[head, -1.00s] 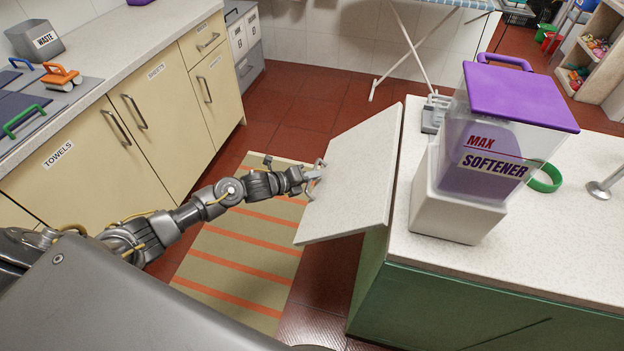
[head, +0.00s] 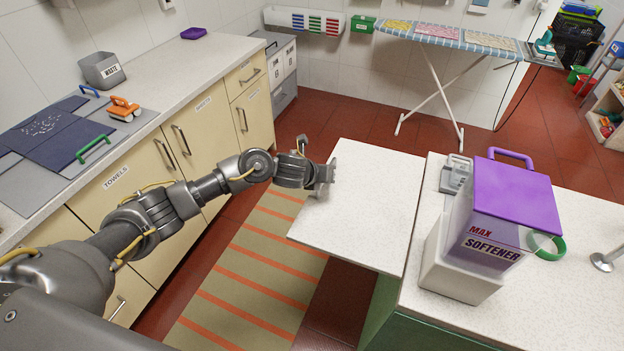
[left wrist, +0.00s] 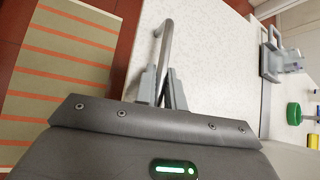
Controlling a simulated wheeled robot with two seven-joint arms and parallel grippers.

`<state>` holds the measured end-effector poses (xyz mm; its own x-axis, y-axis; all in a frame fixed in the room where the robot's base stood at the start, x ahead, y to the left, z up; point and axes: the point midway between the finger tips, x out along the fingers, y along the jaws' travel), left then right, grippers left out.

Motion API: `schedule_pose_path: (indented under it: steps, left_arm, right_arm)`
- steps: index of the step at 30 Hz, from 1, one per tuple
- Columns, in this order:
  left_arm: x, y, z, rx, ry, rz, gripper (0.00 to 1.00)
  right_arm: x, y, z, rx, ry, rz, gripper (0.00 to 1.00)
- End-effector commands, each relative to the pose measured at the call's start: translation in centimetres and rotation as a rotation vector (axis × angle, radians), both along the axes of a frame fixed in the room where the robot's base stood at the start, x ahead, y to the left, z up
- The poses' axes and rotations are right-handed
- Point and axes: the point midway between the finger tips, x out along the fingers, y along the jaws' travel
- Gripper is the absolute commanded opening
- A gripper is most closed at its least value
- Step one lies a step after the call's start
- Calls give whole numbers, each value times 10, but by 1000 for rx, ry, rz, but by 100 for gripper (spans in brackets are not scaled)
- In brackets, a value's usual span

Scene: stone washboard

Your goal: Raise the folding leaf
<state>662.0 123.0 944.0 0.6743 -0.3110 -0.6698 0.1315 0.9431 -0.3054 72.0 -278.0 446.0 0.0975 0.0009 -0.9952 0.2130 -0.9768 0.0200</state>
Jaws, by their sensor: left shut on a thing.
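The folding leaf (head: 366,205) is a white speckled panel at the left end of the counter. In the head view it looks about level with the counter top (head: 560,300), with a thin seam between them. My left gripper (head: 328,176) is at the leaf's outer left edge. In the left wrist view the gripper (left wrist: 163,88) is shut on a grey bar handle (left wrist: 165,45) fixed along the leaf's edge (left wrist: 205,45). The leaf's underside and any support are hidden. My right gripper is not in view.
A softener container with a purple lid (head: 515,195) stands on the counter near the seam, beside a grey metal item (head: 455,174) and a green ring (head: 546,246). A striped rug (head: 262,270) lies on the floor left of the leaf. Beige cabinets (head: 205,135) stand further left.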

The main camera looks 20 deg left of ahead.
Motion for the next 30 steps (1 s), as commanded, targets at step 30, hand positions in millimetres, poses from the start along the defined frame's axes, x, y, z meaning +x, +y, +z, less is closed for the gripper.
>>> schedule_pose_path:
  steps: [30]
  left_arm:
    - [0, -11, 13, -3, 2, -12, 32]
  right_arm:
    - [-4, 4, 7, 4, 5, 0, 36]
